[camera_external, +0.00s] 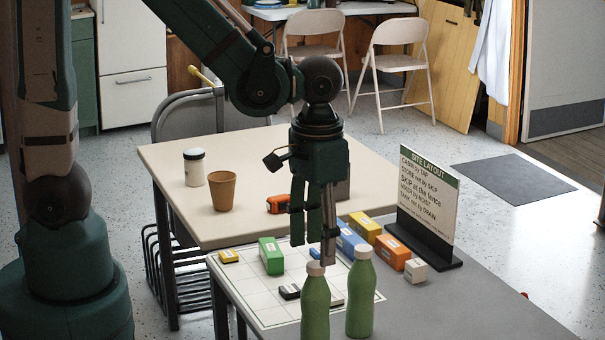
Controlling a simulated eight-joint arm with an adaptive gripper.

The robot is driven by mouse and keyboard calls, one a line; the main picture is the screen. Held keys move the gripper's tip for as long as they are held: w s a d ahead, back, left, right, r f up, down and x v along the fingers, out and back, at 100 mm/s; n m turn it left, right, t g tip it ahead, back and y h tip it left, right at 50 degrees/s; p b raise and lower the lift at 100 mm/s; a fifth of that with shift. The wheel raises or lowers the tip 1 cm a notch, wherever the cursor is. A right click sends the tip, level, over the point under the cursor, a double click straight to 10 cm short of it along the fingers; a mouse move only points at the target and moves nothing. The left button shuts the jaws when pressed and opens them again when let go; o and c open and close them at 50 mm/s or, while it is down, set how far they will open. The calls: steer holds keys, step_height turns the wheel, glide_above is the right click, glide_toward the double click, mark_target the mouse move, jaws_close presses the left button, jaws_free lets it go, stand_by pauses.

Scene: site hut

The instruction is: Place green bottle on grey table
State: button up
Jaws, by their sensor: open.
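Two green bottles with pale caps stand upright at the front of the picture, a left one (315,308) and a right one (360,303). The grey table (455,315) is under them, and their bases are at or near the bottom edge of the picture. My gripper (314,248) points down with its fingers apart and nothing seen between them. Its fingertips show just above the left bottle's cap. I cannot tell whether they are directly over that bottle or behind it.
A white grid mat (257,301) with several coloured blocks covers the grey table's left part. A sign (428,205) stands at its back right. A beige table (170,160) adjoins behind, holding a jar (194,168), a brown cup (222,191) and an orange item (278,204). The grey table's front right is clear.

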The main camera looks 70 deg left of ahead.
stand_by(0.5)
steer(key=shift+a+r, duration=0.5)
steer(key=shift+r, duration=0.15)
steer(key=s+a+r+t, duration=0.4)
steer(key=a+r+t, duration=0.3)
steer(key=a+r, duration=0.6)
steer(key=shift+s+r, duration=0.15)
steer(key=shift+r, duration=1.05)
